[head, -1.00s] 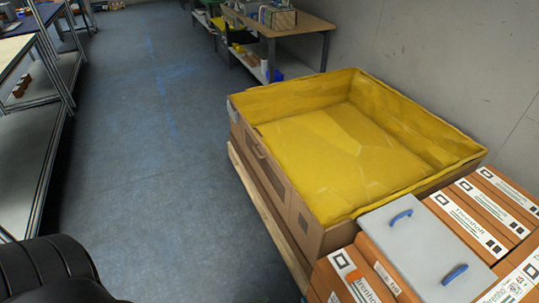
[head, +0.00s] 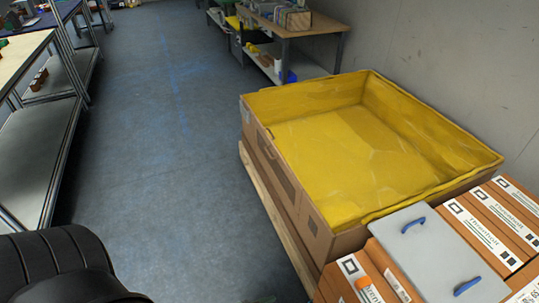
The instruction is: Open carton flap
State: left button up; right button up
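A large cardboard carton (head: 313,222) with a yellow lining (head: 350,150) stands on a wooden pallet at the right. Its top is open and the lined inside looks empty. I cannot make out a separate flap on it. Part of my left arm, black, shows at the lower left corner. Neither gripper is in the view.
Orange-brown labelled boxes (head: 490,225) and a grey panel (head: 428,250) with two blue handles lie at the lower right, against the carton. A wooden table (head: 300,28) stands at the back. Metal shelving (head: 40,150) is at the left. The floor (head: 170,150) between is clear.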

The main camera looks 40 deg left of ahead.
aim_at(292, 186)
jog(key=i+j+z, duration=0.2)
jog(key=j, duration=0.65)
jog(key=i+j+z, duration=0.15)
jog(key=i+j, duration=0.15)
jog(key=j, duration=0.6)
jog(key=i+j+z, duration=0.2)
jog(key=j, duration=0.75)
jog(key=i+j+z, duration=0.15)
jog(key=j, duration=0.75)
jog(key=j+z, duration=0.2)
jog(key=j, duration=0.75)
